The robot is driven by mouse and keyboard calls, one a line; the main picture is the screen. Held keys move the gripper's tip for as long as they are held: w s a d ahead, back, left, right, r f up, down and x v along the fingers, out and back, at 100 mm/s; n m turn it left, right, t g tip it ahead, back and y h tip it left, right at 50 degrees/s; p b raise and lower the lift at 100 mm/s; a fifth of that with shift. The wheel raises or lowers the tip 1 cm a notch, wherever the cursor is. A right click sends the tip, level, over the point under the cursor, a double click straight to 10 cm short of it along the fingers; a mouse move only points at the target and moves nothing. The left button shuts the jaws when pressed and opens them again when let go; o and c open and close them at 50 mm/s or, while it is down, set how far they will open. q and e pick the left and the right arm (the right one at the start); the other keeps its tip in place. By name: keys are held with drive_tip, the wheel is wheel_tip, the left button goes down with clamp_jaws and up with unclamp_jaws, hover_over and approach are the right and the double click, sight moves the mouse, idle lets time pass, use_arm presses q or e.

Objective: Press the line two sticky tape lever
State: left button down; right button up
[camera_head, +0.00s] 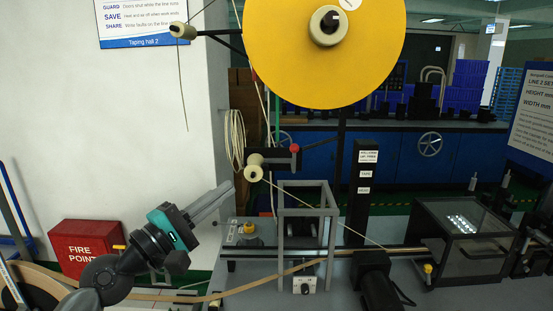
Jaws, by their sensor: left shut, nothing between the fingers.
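My left gripper (229,188) comes in from the lower left, its grey fingers shut, empty and pointing up and right. Its fingertips appear a little left of and below a cream roller (253,172). A black arm with a red knob (295,148) sits just above and right of that roller. It may be the tape lever, but I cannot tell for sure. In the picture the fingertips are apart from the red knob; the depth between them is unclear. A large yellow tape reel (325,45) hangs above. My right gripper is not in view.
A grey frame (308,200) stands right of my gripper, with a labelled black post (361,190) behind it. A tape strand runs down right from the roller. A glass-sided box (468,240) stands at right. A red fire-point box (86,246) is at left.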

use_arm(q)
drive_tip(key=p+x, duration=0.2)
drive_tip(key=x, duration=0.8)
drive_tip(key=shift+w+d+r, duration=0.1)
drive_tip(key=shift+d, duration=0.1)
drive_tip(key=shift+d+r+p, duration=0.3)
drive_tip(key=shift+d+p, duration=0.35)
drive_tip(key=shift+d, duration=0.2)
drive_tip(key=shift+d+r+p, duration=0.3)
drive_tip(key=shift+d+p, duration=0.35)
drive_tip(key=shift+d, duration=0.25)
